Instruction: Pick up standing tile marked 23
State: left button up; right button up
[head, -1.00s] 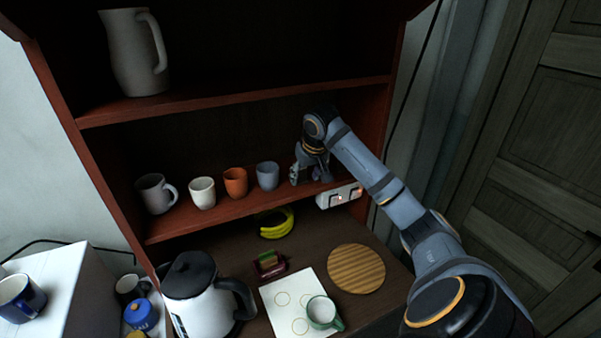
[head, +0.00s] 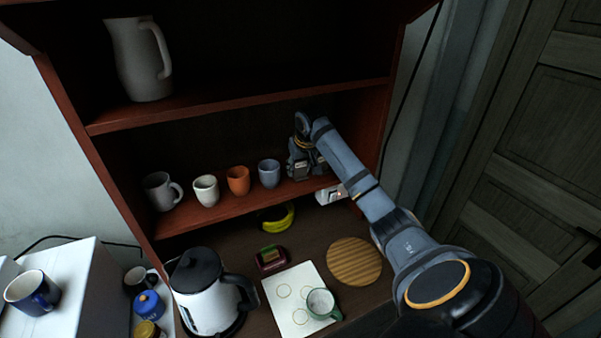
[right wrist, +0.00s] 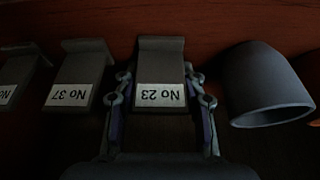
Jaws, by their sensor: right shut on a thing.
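The tile marked No 23 (right wrist: 160,75) is a dark grey piece with a bent top edge and a white label, upside down in the right wrist view. My right gripper (right wrist: 160,88) is shut on it, with one finger along each side. In the head view my right gripper (head: 302,165) is over the right end of the middle shelf, beside the blue-grey cup (head: 269,174). I cannot tell whether the tile touches the shelf. My left gripper is not in view.
The tile marked No 37 (right wrist: 77,75) is close beside the held tile, with another tile (right wrist: 20,75) beyond it. The blue-grey cup (right wrist: 266,85) is on the other side. Orange (head: 238,181) and white (head: 206,191) cups share the shelf. A white socket strip (head: 330,195) is below the gripper.

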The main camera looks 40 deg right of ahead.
jog(key=shift+r+b, duration=0.3)
jog(key=shift+b, duration=0.25)
jog(key=s+a+b, duration=0.3)
jog(key=s+b, duration=0.5)
jog(key=b, duration=0.2)
jog(key=s+a+b, duration=0.3)
jog(key=s+b, duration=0.6)
jog(key=b, duration=0.1)
jog(key=shift+a+r, duration=0.15)
jog(key=shift+r, duration=0.3)
